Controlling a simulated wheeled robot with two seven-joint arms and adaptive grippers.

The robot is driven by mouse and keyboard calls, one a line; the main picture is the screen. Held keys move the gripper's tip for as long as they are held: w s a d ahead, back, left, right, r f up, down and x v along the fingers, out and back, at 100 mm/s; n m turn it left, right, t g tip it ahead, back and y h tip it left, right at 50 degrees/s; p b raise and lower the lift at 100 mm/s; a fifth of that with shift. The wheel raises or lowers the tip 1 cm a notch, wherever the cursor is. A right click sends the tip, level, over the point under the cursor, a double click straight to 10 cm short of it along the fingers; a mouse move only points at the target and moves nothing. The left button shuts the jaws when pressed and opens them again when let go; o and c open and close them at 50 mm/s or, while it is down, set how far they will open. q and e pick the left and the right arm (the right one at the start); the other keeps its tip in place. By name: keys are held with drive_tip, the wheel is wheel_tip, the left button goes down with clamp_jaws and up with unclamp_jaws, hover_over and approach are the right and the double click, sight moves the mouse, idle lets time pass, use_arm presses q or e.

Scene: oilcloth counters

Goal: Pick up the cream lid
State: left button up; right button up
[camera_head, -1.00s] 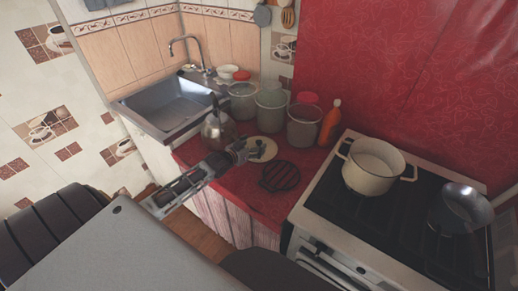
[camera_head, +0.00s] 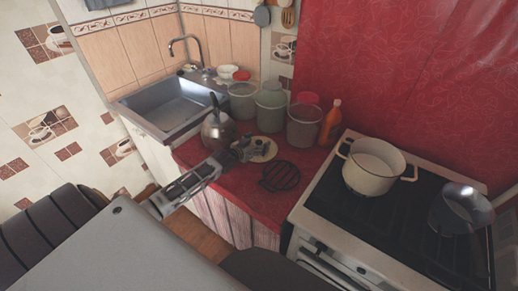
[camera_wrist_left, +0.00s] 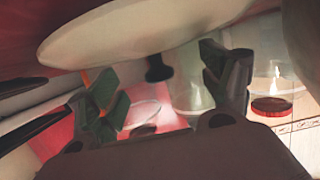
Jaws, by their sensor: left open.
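The cream lid (camera_head: 268,155) lies on the red counter in the head view, partly hidden by my left gripper (camera_head: 251,150). In the left wrist view the lid (camera_wrist_left: 120,35) is a large pale disc across the top, with a dark knob (camera_wrist_left: 158,70). This view looks upside down. My left gripper (camera_wrist_left: 163,92) is open and empty, its two dark fingers apart. The knob shows in the gap between them; I cannot tell whether a finger touches the lid. My right gripper is not in view.
A metal kettle (camera_head: 216,131) stands close to my left gripper. Several jars, including a front one (camera_head: 303,126), and an orange bottle (camera_head: 330,122) stand behind the lid. A dark round trivet (camera_head: 280,176) lies in front. The stove holds a cream pot (camera_head: 372,170).

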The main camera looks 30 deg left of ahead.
sight(257, 143)
use_arm(q)
drive_tip(key=shift+c, duration=0.4)
drive_tip(key=shift+f, duration=0.1)
drive_tip(key=c, duration=1.7)
wheel_tip(257, 143, up, 10)
drive_tip(key=shift+p, duration=0.35)
